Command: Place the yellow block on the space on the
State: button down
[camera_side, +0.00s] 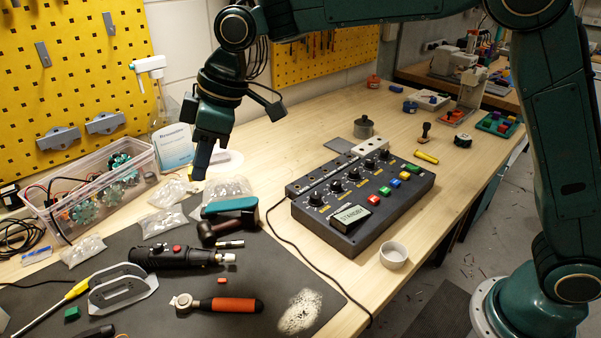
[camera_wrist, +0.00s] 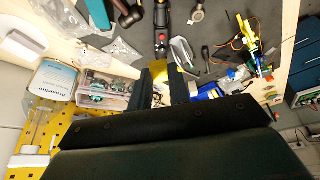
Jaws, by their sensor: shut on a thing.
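My gripper (camera_side: 200,170) hangs fingers down above the left part of the bench, over small clear bags. In the wrist view its two dark fingers (camera_wrist: 163,85) are a little apart, with a yellow piece (camera_wrist: 160,71) between them.
A black control box (camera_side: 350,215) with knobs and coloured buttons stands right of my gripper. A clear bin (camera_side: 95,195) of parts stands at left. A dark mat (camera_side: 260,275) carries a black tool (camera_side: 175,256) and a red-handled ratchet (camera_side: 232,304). A small grey cup (camera_side: 393,256) stands near the front edge.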

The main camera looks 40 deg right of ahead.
jog(key=w+d+m+t+h, duration=0.1)
jog(key=w+d+m+h, duration=0.4)
jog(key=d, duration=1.4)
jog(key=w+d+m+t, duration=0.1)
jog(key=d+m, duration=0.9)
jog(key=d, duration=0.9)
jog(key=m+g+h, duration=0.3)
jog(key=m+g, duration=0.1)
jog(key=m, duration=1.1)
send_over(462, 161)
jog(key=a, duration=0.1)
jog(key=shift+a+r, duration=0.1)
jog(key=shift+r, duration=0.1)
jog(key=shift+f, duration=0.1)
notch_tip(462, 161, down, 20)
jog(key=shift+w+r, duration=0.1)
